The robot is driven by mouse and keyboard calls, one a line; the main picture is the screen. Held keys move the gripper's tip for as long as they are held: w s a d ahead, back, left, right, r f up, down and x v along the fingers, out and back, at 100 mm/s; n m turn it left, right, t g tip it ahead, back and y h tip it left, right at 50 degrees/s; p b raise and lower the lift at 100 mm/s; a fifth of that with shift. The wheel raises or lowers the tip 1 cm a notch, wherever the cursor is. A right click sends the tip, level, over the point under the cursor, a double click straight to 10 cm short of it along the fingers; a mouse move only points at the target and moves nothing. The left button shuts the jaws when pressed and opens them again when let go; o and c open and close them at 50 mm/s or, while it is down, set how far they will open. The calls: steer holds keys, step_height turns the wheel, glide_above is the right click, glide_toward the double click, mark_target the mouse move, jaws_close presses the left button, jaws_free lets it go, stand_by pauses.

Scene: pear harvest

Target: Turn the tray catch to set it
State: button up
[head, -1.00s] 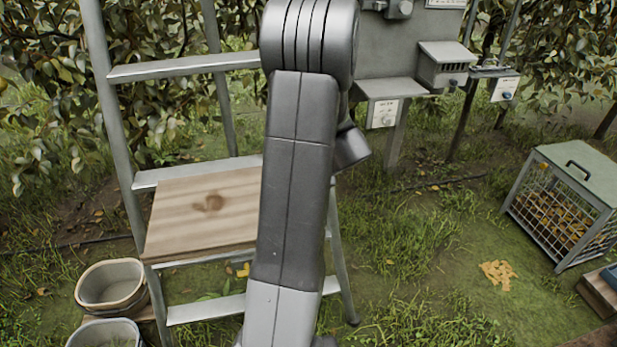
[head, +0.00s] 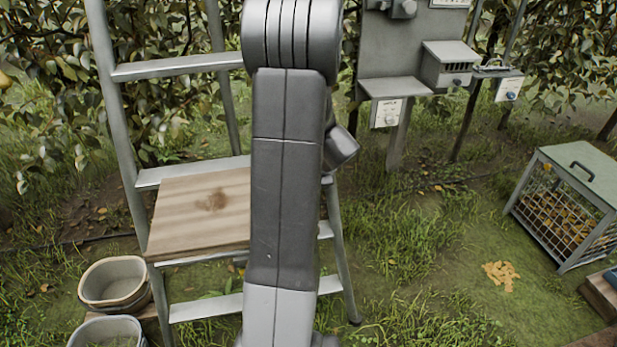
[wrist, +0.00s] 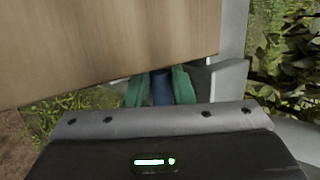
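The wooden tray (head: 185,215) sits on the metal stepladder (head: 205,174), and its underside or face fills the upper left of the wrist view (wrist: 100,45). A small blue piece, which looks like the tray catch (wrist: 161,88), shows just past the tray's edge. My gripper (wrist: 161,90) has its two green fingers on either side of this blue piece, with no clear gap visible, so it appears shut on it. The lower part of the fingers is hidden by the gripper body. In the head view my arm hides the gripper and the catch.
A grey post panel with small boxes (head: 445,65) stands right of the ladder. A wire crate (head: 565,205) with a green lid is at the far right. Two buckets (head: 112,284) stand lower left. Leafy branches are behind. The grass between ladder and crate is mostly open.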

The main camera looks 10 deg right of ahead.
steer(key=shift+o, duration=0.3)
steer(key=v, duration=1.4)
steer(key=shift+w, duration=0.1)
steer(key=x, duration=1.4)
